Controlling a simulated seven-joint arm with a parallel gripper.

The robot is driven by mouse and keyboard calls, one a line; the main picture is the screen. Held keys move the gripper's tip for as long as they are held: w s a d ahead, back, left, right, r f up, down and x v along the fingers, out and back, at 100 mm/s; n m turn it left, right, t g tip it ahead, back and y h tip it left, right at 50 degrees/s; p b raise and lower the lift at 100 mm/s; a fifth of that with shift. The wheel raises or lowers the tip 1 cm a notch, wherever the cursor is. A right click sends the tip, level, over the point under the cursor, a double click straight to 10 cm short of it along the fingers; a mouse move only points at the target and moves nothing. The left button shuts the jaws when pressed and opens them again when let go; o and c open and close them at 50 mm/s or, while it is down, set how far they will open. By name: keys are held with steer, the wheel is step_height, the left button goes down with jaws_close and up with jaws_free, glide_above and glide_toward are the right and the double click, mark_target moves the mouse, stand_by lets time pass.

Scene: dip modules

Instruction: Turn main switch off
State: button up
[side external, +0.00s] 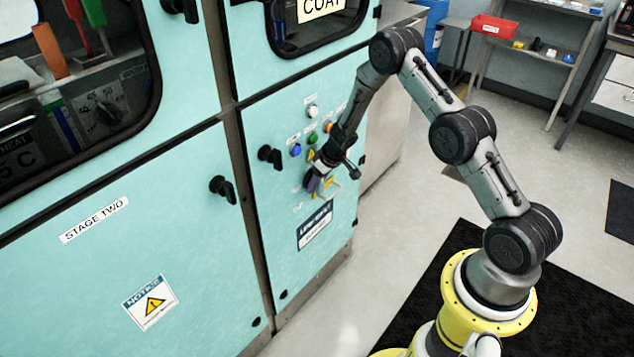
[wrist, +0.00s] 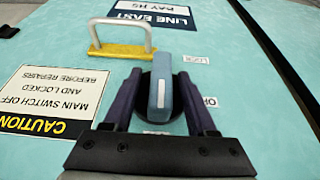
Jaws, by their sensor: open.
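The main switch (wrist: 160,92) is a blue-grey handle on a round black base, fixed to the pale turquoise panel. In the wrist view its handle points up and down the picture. My gripper (wrist: 160,76) is open, with one dark finger on each side of the handle. Small gaps seem to show between fingers and handle; I cannot tell whether either touches. In the side view my gripper (side external: 312,182) is close against the cabinet's lower right door and hides most of the switch.
A caution label (wrist: 52,100) is at left, small LOCK (wrist: 196,60) and OFF (wrist: 210,101) labels at right. Buttons (side external: 313,111) and a black door handle (side external: 270,156) are near my gripper.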

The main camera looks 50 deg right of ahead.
jaws_close()
stand_by(0.3)
steer(key=shift+n+h, duration=0.4)
steer(key=shift+h, duration=1.5)
steer(key=shift+w+h, duration=0.1)
steer(key=shift+h, duration=0.3)
steer(key=n+h, duration=0.1)
steer(key=h, duration=0.3)
steer(key=shift+f+t, duration=0.1)
steer(key=shift+t, duration=0.2)
steer(key=h, duration=0.2)
steer(key=n+t+h, duration=0.1)
steer(key=h, duration=0.2)
steer(key=shift+n, duration=0.3)
steer(key=shift+n+t+h, duration=0.5)
steer(key=shift+h, duration=1)
steer(key=shift+d+r, duration=0.1)
steer(key=shift+r, duration=0.1)
